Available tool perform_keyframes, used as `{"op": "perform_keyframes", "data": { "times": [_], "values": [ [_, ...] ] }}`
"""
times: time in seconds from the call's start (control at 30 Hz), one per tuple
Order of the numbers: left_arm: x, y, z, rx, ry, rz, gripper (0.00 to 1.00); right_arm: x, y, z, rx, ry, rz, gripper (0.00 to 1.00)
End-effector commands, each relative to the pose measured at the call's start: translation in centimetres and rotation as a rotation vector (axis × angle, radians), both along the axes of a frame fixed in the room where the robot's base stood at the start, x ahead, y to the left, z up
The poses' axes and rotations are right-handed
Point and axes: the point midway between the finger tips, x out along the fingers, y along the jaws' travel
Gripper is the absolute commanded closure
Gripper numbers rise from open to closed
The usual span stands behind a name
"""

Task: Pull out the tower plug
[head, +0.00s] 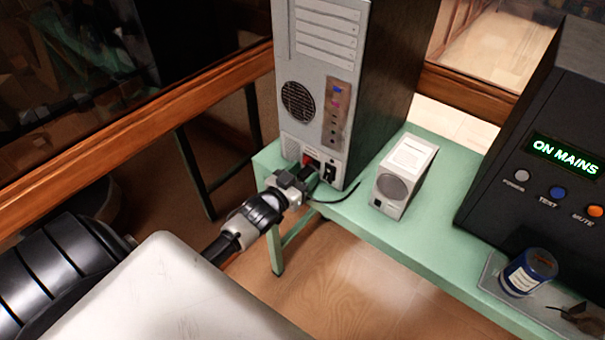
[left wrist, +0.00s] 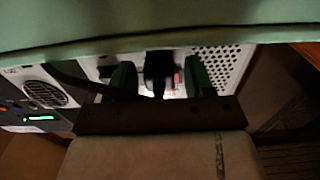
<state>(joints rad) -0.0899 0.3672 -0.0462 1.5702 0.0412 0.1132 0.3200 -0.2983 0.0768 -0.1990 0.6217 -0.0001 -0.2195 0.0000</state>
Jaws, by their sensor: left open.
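The computer tower (head: 322,75) stands on the green table with its grey back panel facing me. My left gripper (head: 300,178) is at the lower part of that panel, near a red part and black sockets. In the left wrist view a black plug (left wrist: 158,70) sits between the two green fingers of my left gripper (left wrist: 160,80). The fingers are open, one on each side of the plug, with gaps visible. The plug's end at the tower is hard to see in the dark. In the head view the gripper mostly hides the plug. My right gripper is not in view.
A small white speaker box (head: 404,178) stands right of the tower. A black cable (head: 340,197) curves over the green table (head: 385,233) between them. A black unit (head: 540,130) reading "ON MAINS" and a blue-and-white can (head: 528,272) stand at the right. A wooden rail (head: 150,118) runs behind.

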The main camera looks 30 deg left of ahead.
Motion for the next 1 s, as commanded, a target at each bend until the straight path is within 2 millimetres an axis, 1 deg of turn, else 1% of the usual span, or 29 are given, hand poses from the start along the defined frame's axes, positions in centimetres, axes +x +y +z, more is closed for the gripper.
{"op": "perform_keyframes", "data": {
  "times": [0.1,0.13,0.47,0.67,0.9,1.0],
  "values": [
    [0.0,0.0,0.0,0.000,0.000,0.000,0.47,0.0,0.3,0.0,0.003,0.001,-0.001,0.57],
    [0.0,0.0,0.0,0.000,0.000,0.000,0.48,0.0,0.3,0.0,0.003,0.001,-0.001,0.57],
    [0.0,0.0,0.0,0.000,0.001,0.000,0.99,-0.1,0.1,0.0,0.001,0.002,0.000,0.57],
    [-0.2,0.0,0.0,0.000,0.002,0.000,1.00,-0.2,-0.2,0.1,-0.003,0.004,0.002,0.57],
    [-2.9,0.2,0.1,-0.001,0.005,0.000,1.00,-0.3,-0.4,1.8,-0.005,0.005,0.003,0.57],
    [-3.0,0.2,-0.1,0.000,0.002,0.000,1.00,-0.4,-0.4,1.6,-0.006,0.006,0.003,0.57]
  ]
}}
